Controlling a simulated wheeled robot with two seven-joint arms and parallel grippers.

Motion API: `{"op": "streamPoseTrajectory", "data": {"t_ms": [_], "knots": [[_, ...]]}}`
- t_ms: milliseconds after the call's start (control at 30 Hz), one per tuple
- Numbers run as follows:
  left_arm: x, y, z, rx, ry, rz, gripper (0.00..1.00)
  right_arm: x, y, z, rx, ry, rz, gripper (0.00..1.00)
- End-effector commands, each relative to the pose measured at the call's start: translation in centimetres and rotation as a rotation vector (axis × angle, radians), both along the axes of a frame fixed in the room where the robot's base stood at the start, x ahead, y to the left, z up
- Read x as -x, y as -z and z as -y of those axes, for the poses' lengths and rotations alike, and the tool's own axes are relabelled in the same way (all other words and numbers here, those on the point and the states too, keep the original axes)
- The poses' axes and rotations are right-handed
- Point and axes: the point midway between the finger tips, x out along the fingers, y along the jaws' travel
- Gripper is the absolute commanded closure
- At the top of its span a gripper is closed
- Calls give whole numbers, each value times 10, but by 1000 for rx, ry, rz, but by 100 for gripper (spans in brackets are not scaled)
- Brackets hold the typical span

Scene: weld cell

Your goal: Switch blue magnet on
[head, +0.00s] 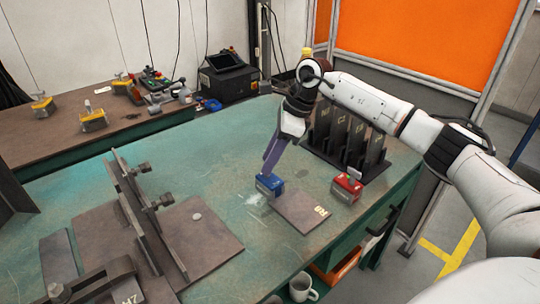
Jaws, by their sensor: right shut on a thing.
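The blue magnet (268,186) is a small blue block with a pale lower edge. It rests on the green worktable, close to the upper left corner of a flat brown plate (302,212). My right gripper (268,173) reaches down from above, its purple-grey fingers shut at the top of the blue magnet. The fingers hide the magnet's top, so its switch cannot be made out. A red magnet (346,187) stands to the right, beside the plate. My left gripper is not in view.
A dark rack of upright plates (345,145) stands behind the magnets. A brown fixture with an upright plate and clamps (150,215) fills the left. A white mug (301,287) is at the front edge. Yellow magnets (93,120) lie on the back bench. Green surface left of the rack is clear.

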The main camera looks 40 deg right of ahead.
Motion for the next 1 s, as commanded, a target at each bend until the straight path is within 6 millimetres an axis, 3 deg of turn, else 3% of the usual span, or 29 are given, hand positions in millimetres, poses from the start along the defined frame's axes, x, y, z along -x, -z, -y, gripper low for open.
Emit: {"op": "streamPoseTrajectory", "data": {"t_ms": [600,1000], "knots": [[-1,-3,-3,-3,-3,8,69,-6,-2,0,-2,-548,5,90],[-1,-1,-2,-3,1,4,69,-6,-2,1,-1,-729,6,90]]}}
